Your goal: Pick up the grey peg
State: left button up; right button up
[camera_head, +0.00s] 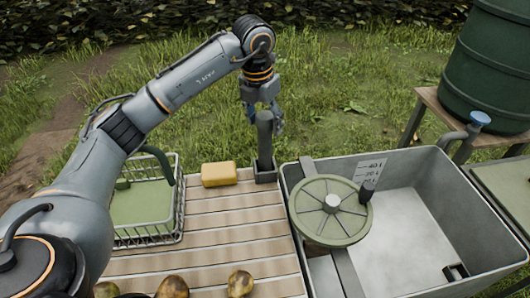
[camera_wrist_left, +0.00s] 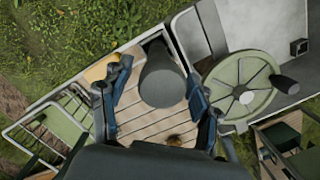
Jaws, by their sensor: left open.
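The grey peg (camera_head: 265,146) stands upright in a small dark holder (camera_head: 265,174) at the far right corner of the slatted table. My left gripper (camera_head: 265,118) is over the peg's top, fingers pointing down. In the left wrist view the peg (camera_wrist_left: 162,78) shows its rounded top between the two open blue-padded fingers (camera_wrist_left: 160,98), with a gap on each side. The fingers do not grip it. My right gripper is in neither view.
A yellow sponge-like block (camera_head: 219,174) lies left of the peg. A wire rack (camera_head: 150,205) stands further left. A grey tub (camera_head: 430,205) with a green spoked wheel (camera_head: 318,222) is on the right. Several pears (camera_head: 241,284) lie at the front edge.

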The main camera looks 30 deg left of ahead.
aim_at(266, 134)
pick_arm(q)
jog(key=f, duration=0.3)
jog(key=f+p, duration=0.1)
jog(key=f, duration=0.1)
jog(key=shift+w+d, duration=0.15)
jog(key=shift+w, duration=0.2)
jog(key=shift+r, duration=0.15)
grip_shut()
